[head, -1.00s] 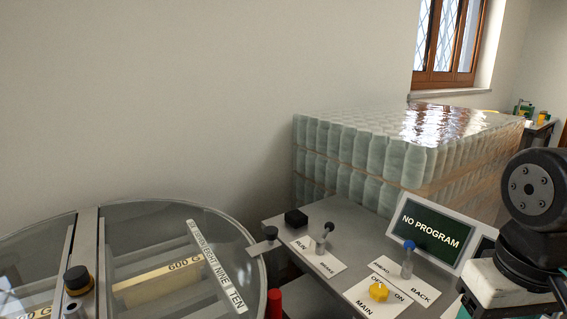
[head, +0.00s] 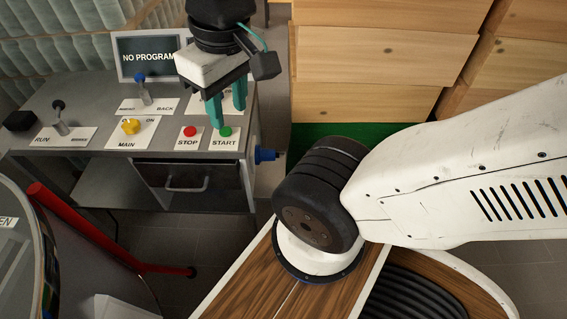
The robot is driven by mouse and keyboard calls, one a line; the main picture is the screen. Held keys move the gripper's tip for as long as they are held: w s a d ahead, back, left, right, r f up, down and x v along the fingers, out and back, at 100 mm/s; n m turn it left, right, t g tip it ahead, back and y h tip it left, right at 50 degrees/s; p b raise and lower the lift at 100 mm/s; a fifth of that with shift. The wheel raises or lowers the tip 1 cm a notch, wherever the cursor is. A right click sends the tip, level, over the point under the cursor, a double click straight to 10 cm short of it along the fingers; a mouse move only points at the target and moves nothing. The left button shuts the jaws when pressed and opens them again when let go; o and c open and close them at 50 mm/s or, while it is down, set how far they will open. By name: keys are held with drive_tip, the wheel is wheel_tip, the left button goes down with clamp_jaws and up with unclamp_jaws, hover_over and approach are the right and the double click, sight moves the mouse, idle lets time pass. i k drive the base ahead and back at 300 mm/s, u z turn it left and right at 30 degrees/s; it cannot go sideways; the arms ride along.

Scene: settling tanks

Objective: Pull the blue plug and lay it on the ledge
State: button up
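The blue plug (head: 265,155) sticks out of the right side of the grey control desk (head: 60,105), low beside the drawer. It looks seated in the desk's side. My gripper (head: 228,112) has teal fingers pointing down, with a gap between them and nothing visible in it. It appears above the desk's right end, over the START button, up and to the left of the plug and apart from it. I cannot tell which surface is the ledge.
The desk carries a NO PROGRAM screen (head: 146,56), a red STOP button (head: 190,131), a green START button (head: 225,131), a yellow MAIN knob (head: 130,126) and levers. Wooden boxes (head: 380,60) stand behind at right. A red bar (head: 105,240) slants at left.

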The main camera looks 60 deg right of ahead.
sight(266, 155)
drive_tip(key=z, duration=0.1)
drive_tip(key=i, duration=0.25)
drive_tip(key=z, duration=0.05)
drive_tip(key=k, duration=1.1)
drive_tip(key=z, duration=0.5)
